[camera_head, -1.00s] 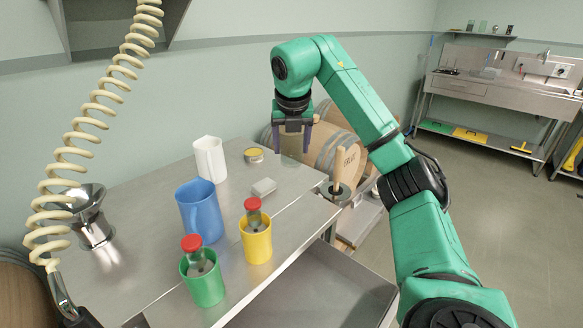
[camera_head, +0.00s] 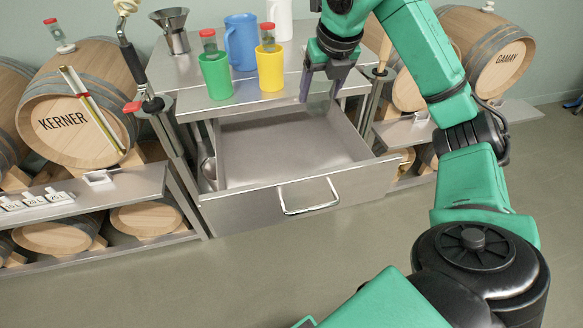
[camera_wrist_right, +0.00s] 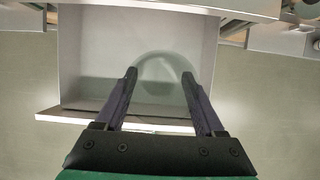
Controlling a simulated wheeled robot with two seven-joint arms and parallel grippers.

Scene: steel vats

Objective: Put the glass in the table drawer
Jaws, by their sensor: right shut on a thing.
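The table drawer (camera_head: 285,150) is pulled out and its inside looks empty. It also shows in the wrist view (camera_wrist_right: 85,55) ahead of my fingers. My right gripper (camera_head: 322,92) points down above the back right part of the open drawer, near the table's front edge. In the wrist view its two fingers (camera_wrist_right: 162,88) are shut on a clear glass (camera_wrist_right: 163,72), whose round outline shows between the fingertips against the drawer. The glass is hard to make out in the head view. My left gripper is not in view.
On the steel table (camera_head: 190,70) stand a green cup (camera_head: 215,77), a yellow cup (camera_head: 271,70), a blue pitcher (camera_head: 240,42), a white pitcher (camera_head: 280,15) and a metal funnel-like vessel (camera_head: 174,30). The drawer handle (camera_head: 308,200) faces the clear floor. Barrels (camera_head: 65,125) flank the table.

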